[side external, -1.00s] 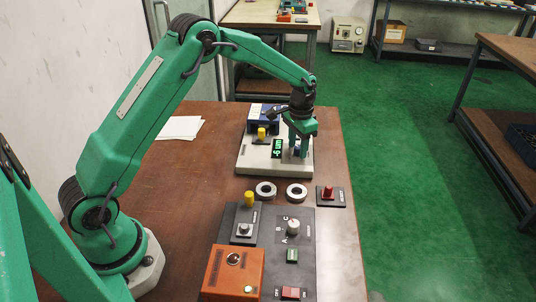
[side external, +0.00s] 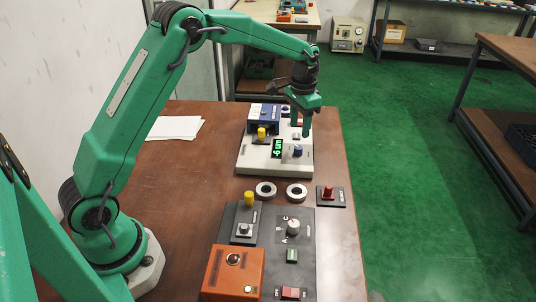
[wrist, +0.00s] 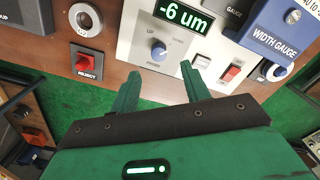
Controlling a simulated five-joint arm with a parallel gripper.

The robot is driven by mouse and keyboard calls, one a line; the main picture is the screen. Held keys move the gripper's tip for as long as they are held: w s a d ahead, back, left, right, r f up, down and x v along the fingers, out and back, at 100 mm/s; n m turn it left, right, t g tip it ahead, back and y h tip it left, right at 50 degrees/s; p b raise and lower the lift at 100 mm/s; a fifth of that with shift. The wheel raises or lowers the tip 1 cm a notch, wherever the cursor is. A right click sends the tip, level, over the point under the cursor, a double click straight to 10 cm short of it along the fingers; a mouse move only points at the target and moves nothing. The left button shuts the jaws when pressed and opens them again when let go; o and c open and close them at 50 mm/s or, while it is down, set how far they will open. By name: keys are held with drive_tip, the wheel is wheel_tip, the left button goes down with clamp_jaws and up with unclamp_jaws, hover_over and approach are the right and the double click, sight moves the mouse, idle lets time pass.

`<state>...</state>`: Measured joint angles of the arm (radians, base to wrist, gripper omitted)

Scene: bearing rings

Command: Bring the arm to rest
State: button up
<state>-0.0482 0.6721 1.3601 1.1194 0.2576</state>
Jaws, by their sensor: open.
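My gripper (side external: 300,130) is open and empty, its fingers pointing down above the right side of the white gauge unit (side external: 245,166). In the wrist view its two green fingers (wrist: 160,87) stand apart with nothing between them. The blue knob (side external: 298,151) on the gauge unit is clear of the fingers; it also shows in the wrist view (wrist: 158,51). The green display (side external: 277,149) reads -6 um, clearly legible in the wrist view (wrist: 181,17).
Two metal rings (side external: 266,190) (side external: 297,192) lie on the brown table in front of the gauge unit. A red reject button (side external: 328,192), a dark control panel (side external: 306,255) and an orange box (side external: 233,275) stand nearer. A blue width gauge (wrist: 268,38) sits on the unit. White paper (side external: 177,128) lies left.

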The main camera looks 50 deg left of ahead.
drive_tip(key=shift+r, duration=0.15)
drive_tip(key=shift+s+r, duration=0.2)
drive_tip(key=shift+r, duration=0.2)
drive_tip(key=s+d+r+n+t, duration=0.1)
drive_tip(key=s+d+r+t, duration=0.15)
drive_tip(key=s+r, duration=1.1)
drive_tip(key=s+n+t, duration=0.1)
drive_tip(key=s+t, duration=0.2)
drive_tip(key=s, duration=1.5)
drive_tip(key=shift+s+f, duration=0.3)
drive_tip(key=shift+f, duration=0.15)
drive_tip(key=shift+d, duration=0.1)
idle(1.2)
